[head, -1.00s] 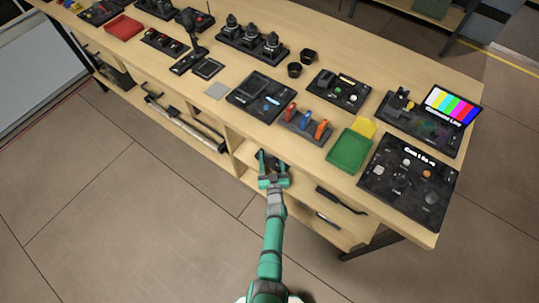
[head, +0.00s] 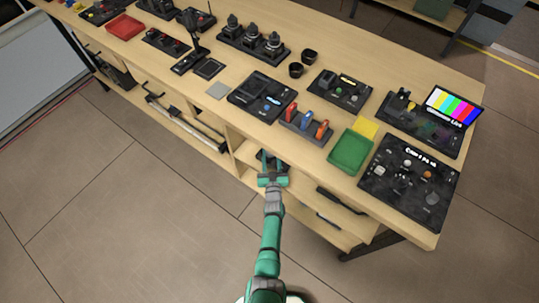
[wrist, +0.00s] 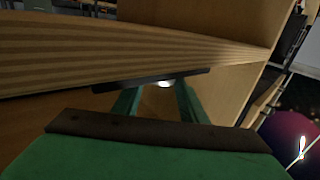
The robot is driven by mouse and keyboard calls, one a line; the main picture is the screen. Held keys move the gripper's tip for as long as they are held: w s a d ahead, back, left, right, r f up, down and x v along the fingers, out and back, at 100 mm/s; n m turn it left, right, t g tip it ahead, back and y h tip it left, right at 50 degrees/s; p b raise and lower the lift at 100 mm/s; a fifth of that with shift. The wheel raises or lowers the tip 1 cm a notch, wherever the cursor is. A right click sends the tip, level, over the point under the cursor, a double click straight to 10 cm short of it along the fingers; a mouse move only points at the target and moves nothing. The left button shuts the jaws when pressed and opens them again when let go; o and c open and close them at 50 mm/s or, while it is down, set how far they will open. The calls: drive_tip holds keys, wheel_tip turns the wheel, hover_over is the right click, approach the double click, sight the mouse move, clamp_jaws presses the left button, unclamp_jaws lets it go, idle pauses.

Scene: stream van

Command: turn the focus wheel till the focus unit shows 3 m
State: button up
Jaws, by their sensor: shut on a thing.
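My gripper (head: 271,164) is low at the bench's front side, below the worktop edge and in front of a shelf or drawer opening. In the wrist view its green fingers (wrist: 155,92) reach to a dark, handle-like bar (wrist: 150,80) just under a wooden edge, and they are shut on it. What lies behind the bar is hidden. I cannot pick out the focus wheel or the focus unit for certain, and no readable 3 m shows. A purple round thing with a white pointer (wrist: 301,145) is cut off at the wrist view's lower right; I cannot tell what it is.
The wooden bench (head: 225,112) carries several black control panels, a green tray (head: 349,152), a red tray (head: 124,27) and a colour-bar screen (head: 453,106). A drawer handle (head: 342,200) sticks out right of my gripper. The floor (head: 150,220) in front is clear.

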drive_tip(key=shift+w+a+r+m+h, duration=0.15)
drive_tip(key=shift+m+h, duration=0.45)
drive_tip(key=shift+h, duration=0.35)
drive_tip(key=shift+a+r+m+h, duration=0.15)
drive_tip(key=shift+m+h, duration=0.45)
drive_tip(key=shift+h, duration=0.35)
drive_tip(key=shift+a, duration=0.1)
drive_tip(key=shift+a+f+m+g+h, duration=0.1)
drive_tip(key=shift+m+g+h, duration=0.15)
drive_tip(key=shift+m+h, duration=0.5)
drive_tip(key=shift+a+f+m+g+h, duration=0.1)
drive_tip(key=shift+m+g+h, duration=0.25)
drive_tip(key=shift+h, duration=0.6)
drive_tip(key=o, duration=1.1)
drive_tip(key=shift+c, duration=0.2)
drive_tip(key=shift+f, duration=0.1)
